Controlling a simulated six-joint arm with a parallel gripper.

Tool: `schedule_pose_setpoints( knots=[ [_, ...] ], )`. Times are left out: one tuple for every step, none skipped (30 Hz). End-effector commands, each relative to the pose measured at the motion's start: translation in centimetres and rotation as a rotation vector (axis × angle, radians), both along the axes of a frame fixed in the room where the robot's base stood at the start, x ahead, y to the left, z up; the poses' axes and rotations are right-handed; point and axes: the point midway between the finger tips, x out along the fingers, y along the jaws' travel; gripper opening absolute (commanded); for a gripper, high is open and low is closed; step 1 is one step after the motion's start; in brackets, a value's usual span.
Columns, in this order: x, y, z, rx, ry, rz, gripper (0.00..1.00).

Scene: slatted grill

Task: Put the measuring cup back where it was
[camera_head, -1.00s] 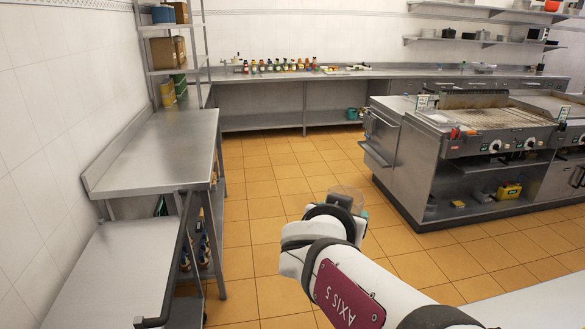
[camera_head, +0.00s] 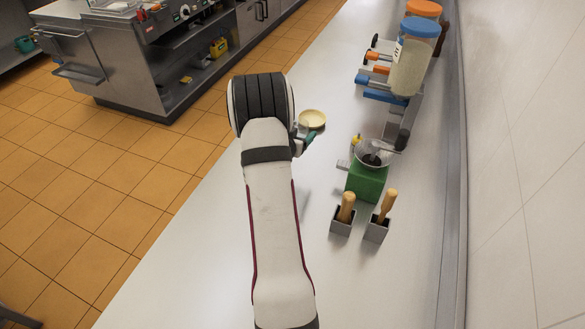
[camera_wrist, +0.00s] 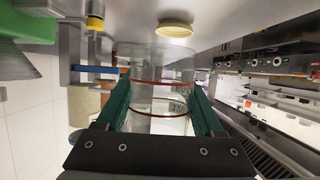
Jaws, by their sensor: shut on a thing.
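The measuring cup (camera_wrist: 158,68) is a clear cylinder with red lines and dark markings, seen in the wrist view. My gripper (camera_wrist: 160,88) is shut on it, with a green finger on each side. In the head view my gripper (camera_head: 305,140) is over the white counter, left of the green-based device, and the arm mostly hides the cup. Whether the cup touches the counter I cannot tell.
A cream bowl (camera_head: 312,118) is just beyond my gripper. A green-based grinder (camera_head: 367,180), two grey holders with wooden-handled tools (camera_head: 343,222), and large lidded jars (camera_head: 412,65) stand on the right. The counter's front strip (camera_head: 200,270) is clear.

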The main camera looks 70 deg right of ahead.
Motion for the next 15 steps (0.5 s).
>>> schedule_pose_setpoints(
  knots=[
    [-0.4,-0.1,-1.1,0.004,0.003,-0.005,0.11],
    [-0.5,-0.1,-1.9,0.005,0.005,-0.006,0.11],
    [-0.6,-0.1,-3.0,0.006,0.005,-0.007,0.11],
    [-0.6,-0.1,-3.7,0.004,0.003,-0.007,0.11],
    [-0.5,-0.1,-4.4,0.004,0.004,-0.007,0.11],
    [-0.5,-0.1,-5.1,0.004,0.003,-0.006,0.11],
    [-0.5,-0.1,-5.6,0.003,0.003,-0.006,0.11],
    [-0.5,-0.1,-6.1,0.003,0.003,-0.006,0.11],
    [-0.5,-0.1,-7.1,0.004,0.004,-0.006,0.11],
    [-0.5,-0.1,-7.8,0.004,0.004,-0.006,0.11],
    [-0.5,-0.1,-8.5,0.004,0.002,-0.005,0.11],
    [-0.5,-0.1,-9.2,0.003,0.003,-0.005,0.11],
    [-0.5,-0.1,-9.7,0.003,0.003,-0.005,0.11],
    [-0.4,-0.1,-10.0,0.002,0.002,-0.005,0.11],
    [-0.4,-0.1,-10.2,0.001,0.001,-0.006,0.11]
  ],
)
